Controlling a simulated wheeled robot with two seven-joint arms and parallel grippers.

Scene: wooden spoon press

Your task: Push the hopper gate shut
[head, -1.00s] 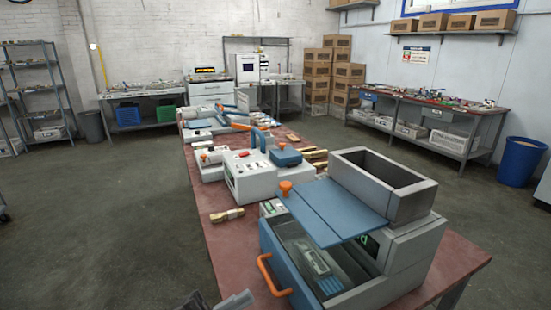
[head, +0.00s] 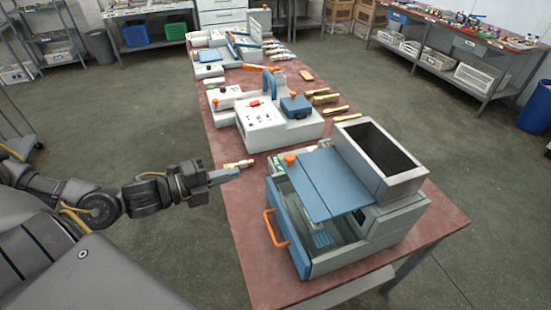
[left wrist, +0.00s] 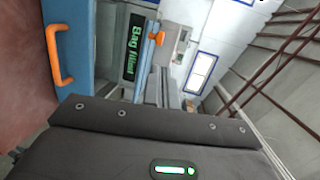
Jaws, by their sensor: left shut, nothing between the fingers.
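The hopper machine stands at the near right of the table. Its grey open-topped hopper (head: 382,160) sits above a flat blue gate plate (head: 325,182) with an orange knob (head: 290,158) at its far left corner. The plate sticks out leftward from the hopper over the clear-windowed body. My left gripper (head: 226,176) is shut and empty, left of the machine and apart from the knob. In the left wrist view the orange knob (left wrist: 157,37) shows beside a green display (left wrist: 134,47) that seems to read "Bag filled". My right gripper is not in view.
A blue front with an orange handle (head: 274,228) is on the machine's near left side. A small wooden piece (head: 238,163) lies by my left gripper. A white press (head: 275,125) and several wooden pieces stand farther back. The table's near left (head: 255,270) is bare.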

